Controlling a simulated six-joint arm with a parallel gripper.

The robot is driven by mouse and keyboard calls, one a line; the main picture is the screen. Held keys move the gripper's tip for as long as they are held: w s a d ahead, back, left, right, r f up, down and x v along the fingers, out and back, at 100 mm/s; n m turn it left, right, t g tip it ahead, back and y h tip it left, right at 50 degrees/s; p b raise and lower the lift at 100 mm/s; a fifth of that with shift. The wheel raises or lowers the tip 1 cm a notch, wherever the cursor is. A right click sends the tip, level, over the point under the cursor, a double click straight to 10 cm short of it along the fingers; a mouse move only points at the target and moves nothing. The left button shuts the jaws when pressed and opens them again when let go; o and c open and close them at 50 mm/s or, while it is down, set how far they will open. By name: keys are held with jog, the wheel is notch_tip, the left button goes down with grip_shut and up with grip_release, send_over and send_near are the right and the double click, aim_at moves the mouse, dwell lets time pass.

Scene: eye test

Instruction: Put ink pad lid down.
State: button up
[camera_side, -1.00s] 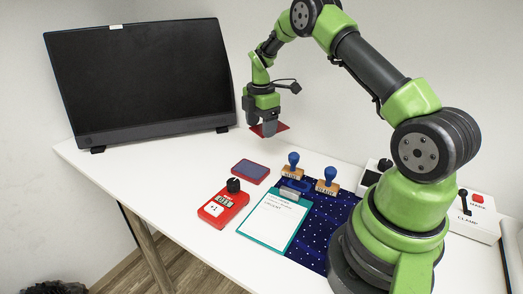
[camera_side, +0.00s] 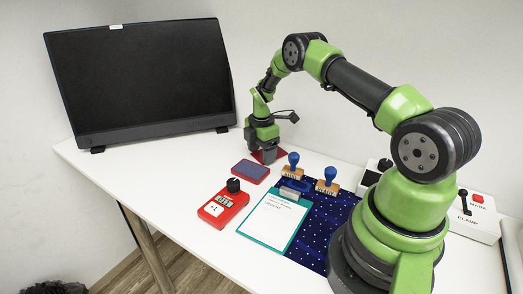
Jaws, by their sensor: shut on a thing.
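The ink pad (camera_side: 250,171) lies open on the white table, with a blue pad in a red case. Its red lid (camera_side: 281,154) is at my gripper's fingertips, just behind and to the right of the ink pad. My gripper (camera_side: 268,158) points down and is shut on the lid. The lid is at or very near the table top; I cannot tell whether it touches. The fingers hide the middle of the lid.
Two blue-handled stamps (camera_side: 292,166) (camera_side: 328,181) stand on a dark blue dotted mat (camera_side: 318,222). A teal clipboard (camera_side: 273,221) and a red device with a black knob (camera_side: 224,207) lie in front. A monitor (camera_side: 140,80) stands at the left. The table's left part is clear.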

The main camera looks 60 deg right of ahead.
aim_at(261, 156)
jog(key=o, duration=0.9)
jog(key=shift+f, duration=0.1)
jog(key=a+r+m+t, duration=0.1)
jog(key=a+r+m, duration=0.15)
jog(key=r, duration=0.85)
jog(key=a+r+m+t, duration=0.1)
jog(key=a+r, duration=0.2)
jog(key=r, duration=0.7)
jog(key=s+a+r+m+t, duration=0.2)
jog(key=s+a+r+m, duration=0.3)
jog(key=s+a+r, duration=0.25)
jog(key=s+a+r+m+t, duration=0.1)
jog(key=s+a+m, duration=0.2)
jog(key=s, duration=0.1)
jog(key=s+a+m+t+y, duration=0.1)
jog(key=s+a+m, duration=0.1)
jog(key=s, duration=0.3)
jog(key=s+a+r+m+t+y, duration=0.1)
jog(key=s+a+m, duration=0.2)
jog(key=s+m, duration=0.1)
jog(key=shift+s+a+r, duration=0.3)
jog(key=shift+s+a, duration=0.05)
jog(key=shift+s, duration=0.3)
